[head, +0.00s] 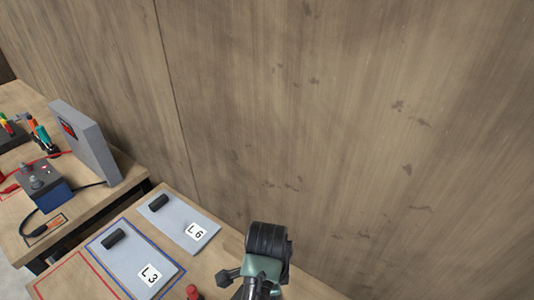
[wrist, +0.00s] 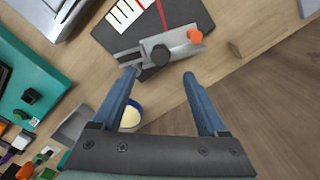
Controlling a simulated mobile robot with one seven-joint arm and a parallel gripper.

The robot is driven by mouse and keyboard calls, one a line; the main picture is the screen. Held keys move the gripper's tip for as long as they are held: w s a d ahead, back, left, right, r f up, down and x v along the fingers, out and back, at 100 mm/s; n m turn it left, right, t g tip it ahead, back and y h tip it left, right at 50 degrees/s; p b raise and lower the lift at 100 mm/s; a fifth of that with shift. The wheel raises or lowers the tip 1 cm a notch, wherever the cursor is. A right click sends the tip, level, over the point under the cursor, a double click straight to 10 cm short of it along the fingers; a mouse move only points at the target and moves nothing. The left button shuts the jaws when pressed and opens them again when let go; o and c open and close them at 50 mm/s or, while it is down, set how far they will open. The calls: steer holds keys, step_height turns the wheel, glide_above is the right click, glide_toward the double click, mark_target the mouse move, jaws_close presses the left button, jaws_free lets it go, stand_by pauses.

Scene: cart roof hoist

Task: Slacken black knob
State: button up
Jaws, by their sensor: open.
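The black knob (wrist: 160,54) shows in the wrist view, on a grey metal bracket (wrist: 131,56) fixed over a dark plate. An orange knob (wrist: 195,36) sits on the same bracket, to the right of the black one. My gripper (wrist: 160,76) is open, with its two blue fingers apart and nothing between them. The black knob lies just beyond the fingertips, roughly centred between them. The left fingertip appears close to the bracket's left end; I cannot tell whether it touches. I cannot make out the black knob in the head view.
In the wrist view, a teal case (wrist: 36,72) lies left and a round blue, white and yellow item (wrist: 131,116) is beside the left finger. The head view shows grey plates L6 (head: 190,222) and L3 (head: 135,258), a blue control box (head: 45,187) and a wooden wall.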

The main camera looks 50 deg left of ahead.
step_height(320, 180, down, 8)
steer(key=shift+f+p, duration=0.2)
steer(key=shift+p, duration=0.35)
steer(key=shift+c, duration=0.3)
jaws_close()
